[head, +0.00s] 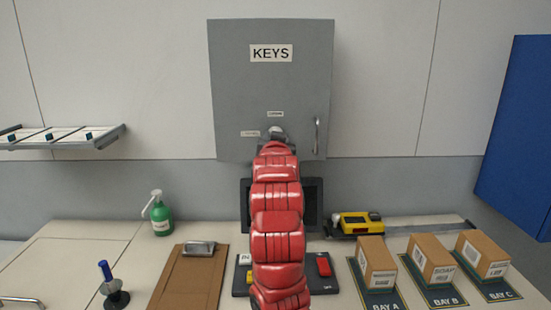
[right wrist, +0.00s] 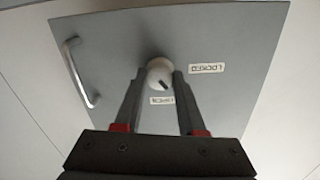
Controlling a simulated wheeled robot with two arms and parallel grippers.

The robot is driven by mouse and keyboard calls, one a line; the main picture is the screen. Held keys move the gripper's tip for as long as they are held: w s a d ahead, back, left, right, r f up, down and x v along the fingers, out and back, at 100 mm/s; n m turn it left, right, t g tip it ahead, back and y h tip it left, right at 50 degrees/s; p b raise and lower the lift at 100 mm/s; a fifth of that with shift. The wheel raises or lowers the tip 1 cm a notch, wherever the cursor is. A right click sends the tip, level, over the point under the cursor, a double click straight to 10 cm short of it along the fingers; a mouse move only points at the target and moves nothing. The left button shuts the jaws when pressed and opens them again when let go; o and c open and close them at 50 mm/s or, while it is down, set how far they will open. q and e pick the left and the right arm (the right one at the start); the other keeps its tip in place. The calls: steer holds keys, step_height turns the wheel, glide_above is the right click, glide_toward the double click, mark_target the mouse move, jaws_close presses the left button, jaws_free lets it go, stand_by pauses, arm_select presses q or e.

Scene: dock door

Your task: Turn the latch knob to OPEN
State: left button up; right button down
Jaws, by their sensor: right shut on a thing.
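The latch knob (right wrist: 158,68) is a pale round knob on the front of the grey key cabinet (head: 230,90), marked KEYS. My right gripper (right wrist: 163,80) is shut on it, with one dark finger on each side. A dark mark on the knob points down and right in the right wrist view, between the two small labels. The label to the right looks like LOCKED (right wrist: 206,68); the one below (right wrist: 162,100) is too small to read surely. In the head view my red arm hides most of the knob. My left gripper is not in view.
The cabinet has an upright bar handle (head: 317,135) at its right. A blue cabinet (head: 520,130) stands at the right.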

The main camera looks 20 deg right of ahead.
steer(key=shift+m+b, duration=2.15)
steer(key=shift+m, duration=1.25)
steer(key=c, duration=0.5)
jaws_free()
steer(key=b+v, duration=0.2)
steer(key=v, duration=1.5)
steer(key=shift+s+d+b, duration=0.15)
steer(key=shift+s+b, duration=0.1)
steer(key=shift+b, duration=0.05)
